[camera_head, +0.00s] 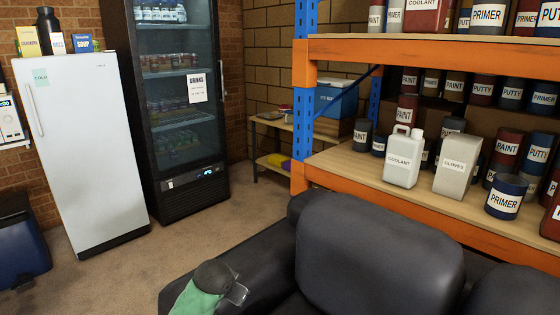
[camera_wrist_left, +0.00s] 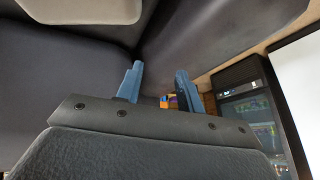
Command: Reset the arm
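My left gripper (camera_wrist_left: 158,84) shows in the left wrist view. Its two blue fingers stand apart with a clear gap and nothing held between them. Dark grey surfaces lie close around it at the left and top of that view; I cannot tell exactly what they are. Neither gripper can be made out in the head view. My right gripper is in no frame.
A black sofa (camera_head: 380,250) fills the near foreground, with a green item with a dark rounded top (camera_head: 205,288) at its left. Behind stand an orange-edged shelf (camera_head: 420,215) of tins, a drinks fridge (camera_head: 180,120) and a white fridge (camera_head: 90,150). Carpet (camera_head: 225,195) is open between.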

